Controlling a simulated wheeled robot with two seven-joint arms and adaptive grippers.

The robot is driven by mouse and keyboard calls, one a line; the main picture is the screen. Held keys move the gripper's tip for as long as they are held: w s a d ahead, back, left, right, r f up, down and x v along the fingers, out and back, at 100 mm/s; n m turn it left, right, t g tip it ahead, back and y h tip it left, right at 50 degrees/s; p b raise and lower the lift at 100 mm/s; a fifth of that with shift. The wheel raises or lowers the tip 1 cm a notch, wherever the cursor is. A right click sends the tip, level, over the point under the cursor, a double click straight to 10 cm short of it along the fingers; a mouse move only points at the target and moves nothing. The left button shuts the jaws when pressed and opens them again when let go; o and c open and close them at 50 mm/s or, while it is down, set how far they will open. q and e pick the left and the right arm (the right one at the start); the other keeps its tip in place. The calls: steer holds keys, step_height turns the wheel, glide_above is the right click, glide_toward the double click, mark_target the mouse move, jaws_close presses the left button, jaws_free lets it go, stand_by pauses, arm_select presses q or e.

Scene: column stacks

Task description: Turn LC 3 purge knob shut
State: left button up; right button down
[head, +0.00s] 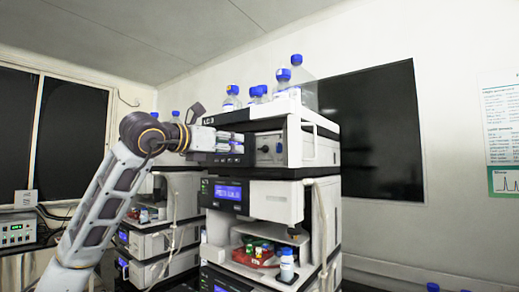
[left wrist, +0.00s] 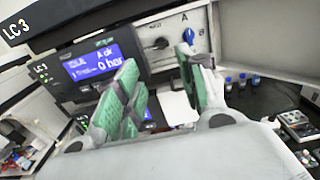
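The LC 3 stack (head: 294,122) stands in the middle of the head view, and its label shows at the upper left of the left wrist view. A dark round knob (left wrist: 158,43) sits on a light panel right of the unit's lit blue display (left wrist: 92,62); a dark knob also shows in the head view (head: 266,149). I cannot read its turn angle. My left gripper (left wrist: 160,92) is open, its green-padded fingers apart with nothing between them. It is in front of the stack, apart from the knob. In the head view it reaches the upper module from the left (head: 228,143). My right gripper is not in view.
Blue-capped bottles (head: 283,80) stand on top of the stack. A small blue part (left wrist: 189,37) is right of the knob, partly behind a finger. A lower tray holds vials and a bottle (head: 287,266). Another stack (head: 160,243) stands at left.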

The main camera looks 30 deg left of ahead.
mark_target(264, 149)
arm_select(q)
steer(key=shift+w, duration=0.1)
stand_by(0.3)
